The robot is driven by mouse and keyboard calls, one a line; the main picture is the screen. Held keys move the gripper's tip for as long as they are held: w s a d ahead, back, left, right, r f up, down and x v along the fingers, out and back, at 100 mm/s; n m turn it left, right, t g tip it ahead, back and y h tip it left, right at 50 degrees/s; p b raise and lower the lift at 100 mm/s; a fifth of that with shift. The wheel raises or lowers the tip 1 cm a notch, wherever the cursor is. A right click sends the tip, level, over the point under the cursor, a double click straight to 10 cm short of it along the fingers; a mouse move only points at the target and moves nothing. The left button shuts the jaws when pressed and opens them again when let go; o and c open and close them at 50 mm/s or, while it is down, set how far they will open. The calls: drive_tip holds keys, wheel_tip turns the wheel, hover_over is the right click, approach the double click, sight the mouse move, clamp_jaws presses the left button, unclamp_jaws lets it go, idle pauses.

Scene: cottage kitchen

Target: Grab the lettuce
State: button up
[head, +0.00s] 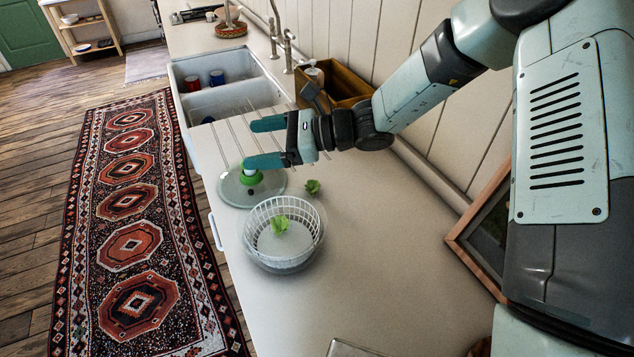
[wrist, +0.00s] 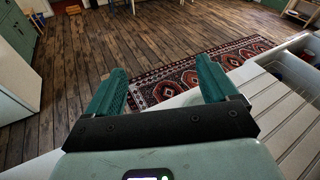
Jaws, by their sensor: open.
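One small green lettuce piece (head: 313,187) lies on the counter, to the right of a round clear lid with a green knob (head: 250,178). Another green lettuce piece (head: 280,225) lies inside a white basket set in a clear bowl (head: 284,262). My gripper (head: 258,143) is open and empty, above the counter by the lid. Its lower finger overlaps the lid's knob in the head view; I cannot tell whether they touch. In the wrist view my gripper (wrist: 160,85) has its fingers wide apart with nothing between them. No lettuce shows in the wrist view.
A white double sink (head: 225,100) with a red and a blue cup stands beyond my gripper. A wooden box (head: 345,85) stands by the wall. A wooden frame (head: 470,240) leans at the right. The counter (head: 370,260) right of the bowl is clear. A patterned rug (head: 130,210) lies on the floor.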

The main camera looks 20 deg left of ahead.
drive_tip(key=w+f+m+y, duration=0.1)
drive_tip(key=f+m, duration=0.1)
drive_tip(key=m+t+h, duration=0.3)
drive_tip(key=m+t, duration=0.4)
drive_tip(key=t, duration=0.2)
approach(319, 190)
drive_tip(key=shift+w+a+r, duration=0.1)
drive_tip(key=shift+a+r, duration=0.2)
drive_tip(key=x, duration=0.4)
drive_tip(key=shift+w+a+f, duration=0.1)
drive_tip(key=shift+a+f, duration=0.2)
drive_tip(key=x, duration=0.5)
drive_tip(key=shift+a+f, duration=0.2)
drive_tip(key=shift+f, duration=0.2)
drive_tip(key=c, duration=0.7)
